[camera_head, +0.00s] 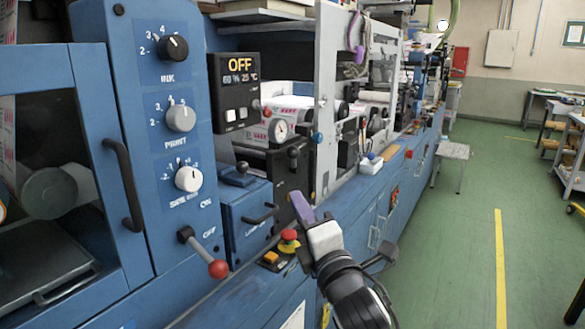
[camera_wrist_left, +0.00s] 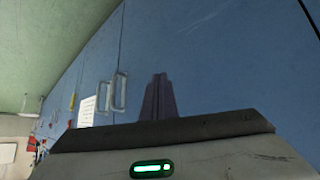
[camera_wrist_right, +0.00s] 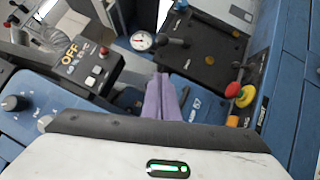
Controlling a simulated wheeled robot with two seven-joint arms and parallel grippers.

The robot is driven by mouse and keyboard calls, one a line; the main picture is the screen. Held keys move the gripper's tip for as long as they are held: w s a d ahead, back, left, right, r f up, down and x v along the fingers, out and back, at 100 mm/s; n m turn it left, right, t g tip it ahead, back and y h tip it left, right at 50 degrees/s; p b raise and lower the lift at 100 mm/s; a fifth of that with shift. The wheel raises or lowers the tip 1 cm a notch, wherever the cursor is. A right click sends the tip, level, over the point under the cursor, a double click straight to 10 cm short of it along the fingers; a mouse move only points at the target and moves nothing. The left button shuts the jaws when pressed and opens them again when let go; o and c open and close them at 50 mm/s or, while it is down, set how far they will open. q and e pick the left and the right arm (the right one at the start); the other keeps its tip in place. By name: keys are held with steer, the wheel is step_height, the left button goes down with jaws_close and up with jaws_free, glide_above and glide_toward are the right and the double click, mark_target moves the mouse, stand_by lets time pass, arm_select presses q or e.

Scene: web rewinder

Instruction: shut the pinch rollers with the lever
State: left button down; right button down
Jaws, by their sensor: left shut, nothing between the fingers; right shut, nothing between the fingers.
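A black block with a round white gauge (camera_head: 281,130) stands on the blue machine. A short lever with a black ball knob (camera_head: 293,152) stands on its face; a black-knobbed lever also shows in the right wrist view (camera_wrist_right: 164,40). Another black knob (camera_head: 242,167) sits on the blue box left of it. No roller lever label is readable. My right gripper (camera_head: 297,205) is shut and empty, below the black block and apart from the lever. Its purple fingers show in the right wrist view (camera_wrist_right: 165,96). My left gripper (camera_wrist_left: 158,95) is shut and empty, before a blue panel.
A red-ball lever (camera_head: 218,268) marked OFF sticks out at the lower left. A red emergency button (camera_head: 289,236) and a yellow button (camera_head: 270,258) sit near my right gripper. A grey upright plate (camera_head: 328,90) stands behind. The green floor (camera_head: 455,230) at right is largely clear.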

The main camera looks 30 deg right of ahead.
glide_toward(295, 160)
steer(key=w+a+r, duration=0.1)
steer(key=w+a, duration=0.2)
steer(key=a, duration=0.2)
steer(key=shift+w+d+r+p, duration=0.2)
steer(key=shift+w+d+r, duration=0.1)
steer(key=shift+d, duration=0.3)
steer(key=shift+w+d+r+p, duration=0.2)
steer(key=shift+w+d+p, duration=0.1)
steer(key=shift+d, duration=0.3)
steer(key=shift+w+d+r+p, duration=0.15)
steer(key=shift+w+d+r, duration=0.15)
steer(key=shift+d, duration=0.3)
